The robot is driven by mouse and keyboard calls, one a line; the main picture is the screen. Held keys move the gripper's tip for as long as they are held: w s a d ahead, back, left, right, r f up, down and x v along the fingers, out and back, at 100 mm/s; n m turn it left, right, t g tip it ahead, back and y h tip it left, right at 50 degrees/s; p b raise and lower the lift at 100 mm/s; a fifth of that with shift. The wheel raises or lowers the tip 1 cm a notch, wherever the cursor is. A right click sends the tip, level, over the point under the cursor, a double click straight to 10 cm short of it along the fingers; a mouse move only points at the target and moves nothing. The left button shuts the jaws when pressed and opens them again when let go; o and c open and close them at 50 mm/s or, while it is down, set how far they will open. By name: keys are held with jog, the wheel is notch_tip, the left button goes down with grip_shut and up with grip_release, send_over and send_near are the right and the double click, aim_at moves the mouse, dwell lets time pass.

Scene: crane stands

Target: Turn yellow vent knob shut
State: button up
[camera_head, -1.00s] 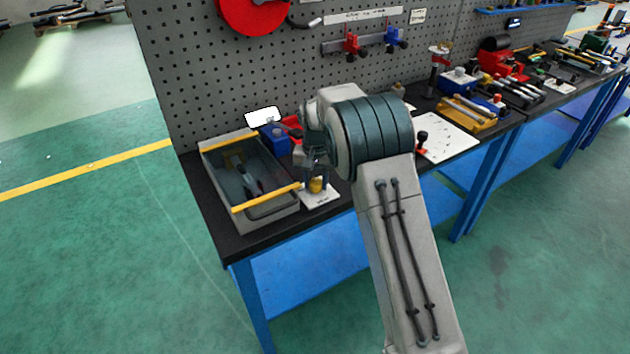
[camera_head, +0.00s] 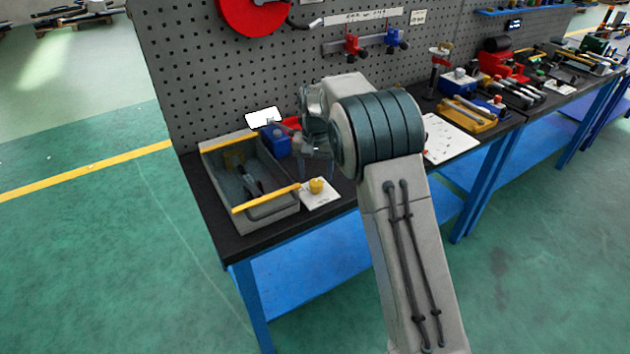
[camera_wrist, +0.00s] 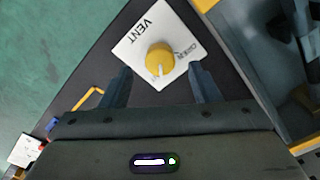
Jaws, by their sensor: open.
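The yellow vent knob (camera_head: 316,185) sits on a white plate (camera_head: 325,199) near the bench's front edge, right of the grey tray. In the wrist view the knob (camera_wrist: 158,60) is in full view, with a pale mark on its lower side. Its plate (camera_wrist: 132,48) reads VENT, with smaller print right of the knob that is hard to read. My gripper (camera_wrist: 160,74) is open and empty, its fingers left and right of the knob in the picture. In the head view my gripper (camera_head: 316,169) is just behind and above the knob, apart from it.
A grey tray (camera_head: 268,213) with yellow edges stands close left of the plate. A blue box (camera_head: 276,140) and red things stand behind, before the grey pegboard (camera_head: 215,75). A white board (camera_head: 448,140) lies right of my arm.

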notch_tip(320, 180, up, 10)
jog(key=shift+f, duration=0.15)
dwell(0.3)
jog(key=t+p, duration=0.2)
jog(key=t, duration=0.3)
send_near(316, 183)
jog(key=p+x, duration=0.1)
jog(key=x, duration=0.7)
jog(key=shift+w+f+p, duration=0.2)
jog(key=shift+f+p, duration=0.15)
